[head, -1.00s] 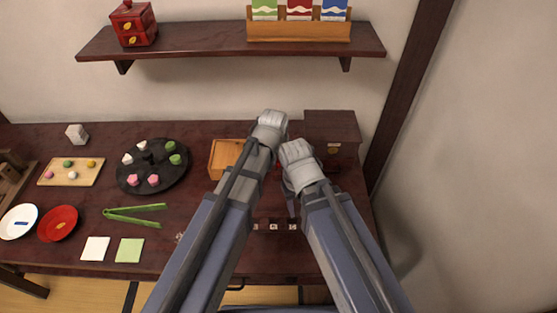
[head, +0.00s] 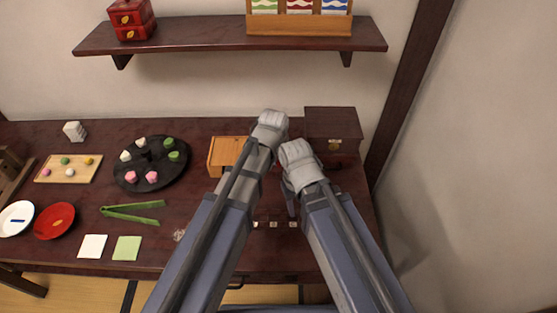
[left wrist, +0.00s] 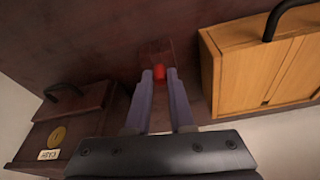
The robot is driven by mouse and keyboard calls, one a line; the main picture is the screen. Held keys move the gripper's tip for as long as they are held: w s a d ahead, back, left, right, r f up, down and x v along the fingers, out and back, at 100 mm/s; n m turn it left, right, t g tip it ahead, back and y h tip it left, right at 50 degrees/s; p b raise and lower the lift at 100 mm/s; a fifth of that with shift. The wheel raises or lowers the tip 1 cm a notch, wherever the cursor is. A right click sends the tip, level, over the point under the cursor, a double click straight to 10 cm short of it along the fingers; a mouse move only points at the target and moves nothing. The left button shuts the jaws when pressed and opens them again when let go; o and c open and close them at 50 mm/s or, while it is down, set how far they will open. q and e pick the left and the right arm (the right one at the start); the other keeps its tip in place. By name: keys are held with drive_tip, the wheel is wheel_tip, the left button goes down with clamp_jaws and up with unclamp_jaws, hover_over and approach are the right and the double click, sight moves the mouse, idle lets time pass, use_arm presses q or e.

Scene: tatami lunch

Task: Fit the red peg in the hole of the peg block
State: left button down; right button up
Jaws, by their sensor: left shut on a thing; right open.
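In the left wrist view the red peg (left wrist: 159,73) shows between the fingertips of my left gripper (left wrist: 160,78), which is shut on it. A dark reddish-brown wooden block, seemingly the peg block (left wrist: 156,48), stands right beyond the peg. I cannot tell whether the peg's end is in the hole; the hole is hidden. In the head view my left gripper (head: 270,122) is above the table between the two boxes, its fingers hidden. My right gripper (head: 297,152) is open, closer to me and slightly right; its fingertips are mostly hidden.
A light wooden box (head: 228,154) stands close left of my left gripper, and a dark chest (head: 333,124) stands to the right. A black round tray (head: 178,183) with sweets, green tongs (head: 130,212) and plates lie left. A shelf (head: 215,36) hangs above.

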use_arm(q)
drive_tip(key=c, duration=0.7)
unclamp_jaws()
drive_tip(key=p+v, duration=0.7)
drive_tip(key=shift+r+p, duration=0.3)
drive_tip(key=shift+r, duration=0.1)
use_arm(e)
wheel_tip(320, 180, up, 8)
drive_tip(key=shift+f, duration=0.25)
use_arm(q)
drive_tip(key=shift+s, duration=0.1)
drive_tip(key=s+a+g+y+p, duration=0.1)
drive_tip(key=s+a, duration=0.2)
drive_tip(key=s, duration=0.4)
drive_tip(key=s+a+r+m+g+y+p, duration=0.1)
drive_tip(key=s+a+g, duration=0.1)
drive_tip(key=s, duration=0.5)
drive_tip(key=shift+s+a+m+g, duration=0.3)
drive_tip(key=shift+a, duration=0.1)
use_arm(e)
drive_tip(key=shift+a+r, duration=0.1)
drive_tip(key=shift+r, duration=0.85)
